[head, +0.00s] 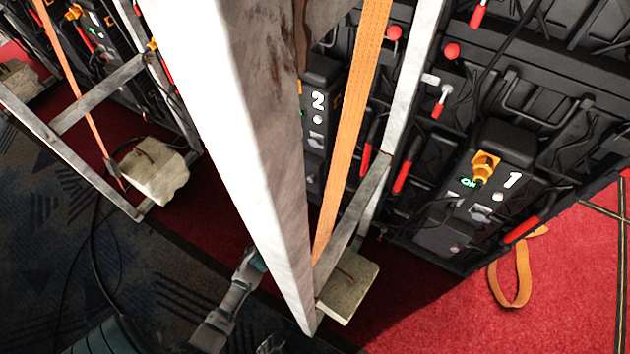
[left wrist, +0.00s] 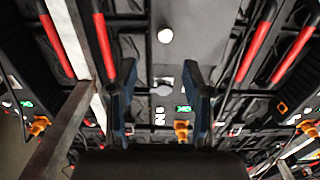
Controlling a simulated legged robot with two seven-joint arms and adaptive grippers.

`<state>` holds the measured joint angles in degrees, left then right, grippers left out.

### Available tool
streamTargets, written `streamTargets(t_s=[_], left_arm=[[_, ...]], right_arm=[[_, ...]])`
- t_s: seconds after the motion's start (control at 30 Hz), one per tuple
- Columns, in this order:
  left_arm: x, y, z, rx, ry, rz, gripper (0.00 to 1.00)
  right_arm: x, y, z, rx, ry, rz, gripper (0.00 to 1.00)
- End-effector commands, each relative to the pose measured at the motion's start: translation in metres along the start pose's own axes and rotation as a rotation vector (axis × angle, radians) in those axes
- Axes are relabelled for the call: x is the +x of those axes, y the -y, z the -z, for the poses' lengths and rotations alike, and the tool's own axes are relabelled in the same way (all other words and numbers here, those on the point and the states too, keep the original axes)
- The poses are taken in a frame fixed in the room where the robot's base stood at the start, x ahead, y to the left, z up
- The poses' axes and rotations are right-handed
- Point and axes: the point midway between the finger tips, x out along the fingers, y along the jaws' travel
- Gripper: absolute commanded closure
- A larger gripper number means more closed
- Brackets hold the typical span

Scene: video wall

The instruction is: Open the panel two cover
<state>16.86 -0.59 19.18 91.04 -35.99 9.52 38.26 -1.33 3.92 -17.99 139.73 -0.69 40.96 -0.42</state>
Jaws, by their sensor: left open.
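Panel two (head: 318,112), a black unit with a white 2, is partly hidden by the big metal beam in the head view. In the left wrist view it appears upside down, with the 2 (left wrist: 160,117), a green OK light and a yellow plug (left wrist: 182,130). Its grey cover (left wrist: 205,45) with a round white knob (left wrist: 165,36) lies beyond the fingertips and looks flat. My left gripper (left wrist: 160,72) is open and empty, its fingers either side of the grey socket, apart from the knob. My right gripper is not clearly visible.
The large metal beam (head: 235,120) and an orange strap (head: 350,130) stand close in front of panel two. Panel one (head: 490,190) is to the right. Red handles (left wrist: 255,52) flank the cover. Stone-like weights (head: 350,287) sit on the frame feet. Red carpet is open at lower right.

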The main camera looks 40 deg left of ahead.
Motion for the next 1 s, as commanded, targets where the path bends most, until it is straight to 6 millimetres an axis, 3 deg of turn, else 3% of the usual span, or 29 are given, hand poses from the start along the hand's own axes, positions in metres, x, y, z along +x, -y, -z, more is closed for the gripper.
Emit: streamTargets(t_s=[0.2,0.4,0.67,0.83,0.87,1.0], left_arm=[[0.052,0.002,-0.01,0.001,0.009,0.0,0.49],[0.083,0.003,-0.011,-0.001,0.011,0.001,0.49],[0.096,0.004,-0.011,-0.006,0.012,0.001,0.49],[0.096,0.005,-0.011,-0.006,0.012,0.001,0.49],[0.096,0.005,-0.011,-0.007,0.012,0.001,0.54],[0.096,0.005,-0.012,-0.007,0.013,0.001,0.89]], right_arm=[[0.002,0.002,-0.012,-0.002,-0.036,0.015,0.6],[0.007,0.004,-0.016,-0.005,-0.065,0.028,0.6],[0.01,0.007,-0.017,-0.006,-0.076,0.035,0.6],[0.007,-0.004,-0.013,-0.003,-0.082,0.024,0.6],[0.007,-0.004,-0.013,-0.003,-0.082,0.024,0.6],[0.007,-0.004,-0.013,-0.003,-0.082,0.025,0.6]])
